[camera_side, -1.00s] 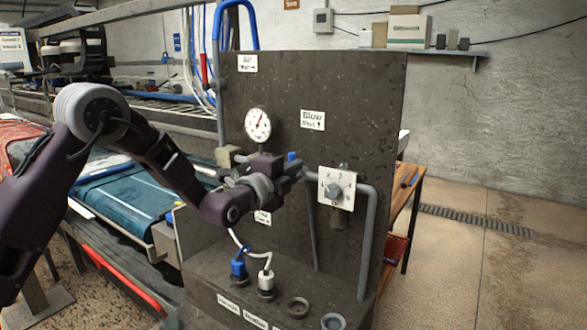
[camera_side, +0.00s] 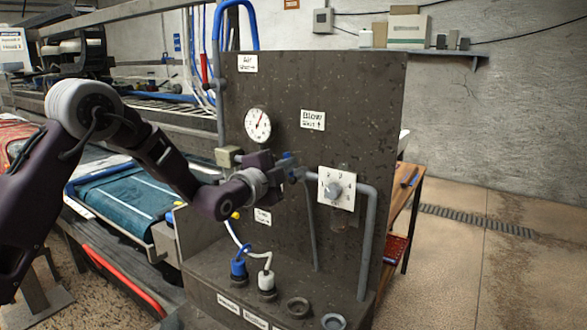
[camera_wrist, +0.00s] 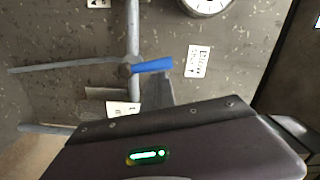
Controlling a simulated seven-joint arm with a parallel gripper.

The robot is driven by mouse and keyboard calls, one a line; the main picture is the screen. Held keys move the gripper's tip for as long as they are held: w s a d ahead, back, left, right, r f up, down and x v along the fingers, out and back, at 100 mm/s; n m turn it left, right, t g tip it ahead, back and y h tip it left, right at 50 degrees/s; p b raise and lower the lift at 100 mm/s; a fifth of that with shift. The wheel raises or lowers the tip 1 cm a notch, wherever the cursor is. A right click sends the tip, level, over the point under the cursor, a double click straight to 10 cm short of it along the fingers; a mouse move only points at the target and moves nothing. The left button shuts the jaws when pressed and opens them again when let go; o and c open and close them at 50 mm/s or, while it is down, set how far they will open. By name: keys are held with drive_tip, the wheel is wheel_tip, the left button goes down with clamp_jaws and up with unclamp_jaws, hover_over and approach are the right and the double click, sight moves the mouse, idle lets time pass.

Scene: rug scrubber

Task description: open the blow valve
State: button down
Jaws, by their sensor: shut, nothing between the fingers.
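The blow valve has a blue lever (camera_wrist: 152,66) on a grey pipe (camera_wrist: 132,30) in the wrist view. The lever points right there, toward the side of the "Blow / Shut" label (camera_wrist: 198,61), tilted slightly up. In the side view a bit of the blue lever (camera_side: 288,156) shows behind my fingers, below and left of the Blow label (camera_side: 313,120). My gripper (camera_side: 298,172) is shut and empty, close to the lever. In the wrist view my fingertips (camera_wrist: 156,82) are just below the lever; I cannot tell whether they touch it.
A round gauge (camera_side: 258,125) is left of the Blow label. A white dial plate with a knob (camera_side: 335,189) and a bent grey pipe (camera_side: 368,240) stand right of my gripper. Blue and white plugs with cables (camera_side: 265,281) are below. A yellow handle (camera_side: 236,215) is under my wrist.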

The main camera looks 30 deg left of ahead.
drive_tip(key=a+f+n+h, duration=0.1)
drive_tip(key=a+n, duration=0.4)
drive_tip(key=n, duration=0.8)
drive_tip(key=shift+a+f, duration=0.35)
drive_tip(key=shift+f, duration=0.65)
drive_tip(key=s+r, duration=0.4)
drive_tip(key=s, duration=0.6)
drive_tip(key=shift+s+r, duration=0.25)
drive_tip(key=shift+s, duration=0.15)
